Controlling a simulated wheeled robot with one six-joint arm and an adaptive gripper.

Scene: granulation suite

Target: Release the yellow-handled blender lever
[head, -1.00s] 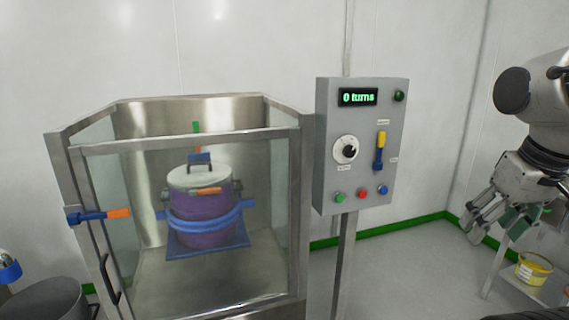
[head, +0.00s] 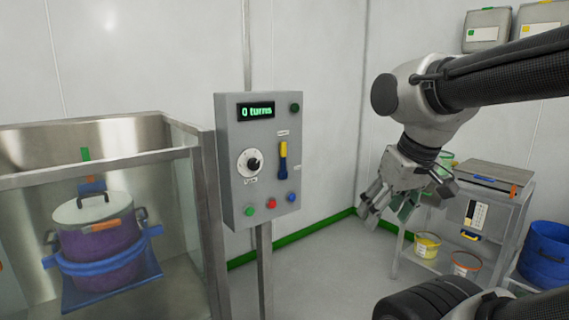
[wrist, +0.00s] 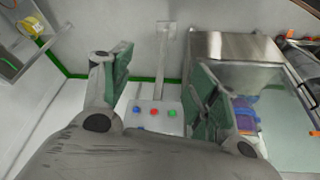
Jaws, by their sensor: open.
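The blender lever (head: 283,160) with its yellow handle is on the front of the grey control box (head: 232,205) in the head view. Its yellow part points up and its blue part is below. My gripper (head: 385,212) is open and empty, to the right of the box and apart from it. In the wrist view my gripper (wrist: 158,85) shows its two green-padded fingers spread wide. The lower part of the control box (wrist: 158,112), with its coloured buttons, shows between and beyond them. The lever is not visible in the wrist view.
A glass-walled cabinet (head: 208,190) at left holds a purple drum (head: 98,255) clamped in a blue cradle. A dial (head: 250,163), buttons and a display (head: 256,111) reading "0 turns" share the box. A shelf rack (head: 508,215) with tubs and a blue bin (head: 550,255) stand at right.

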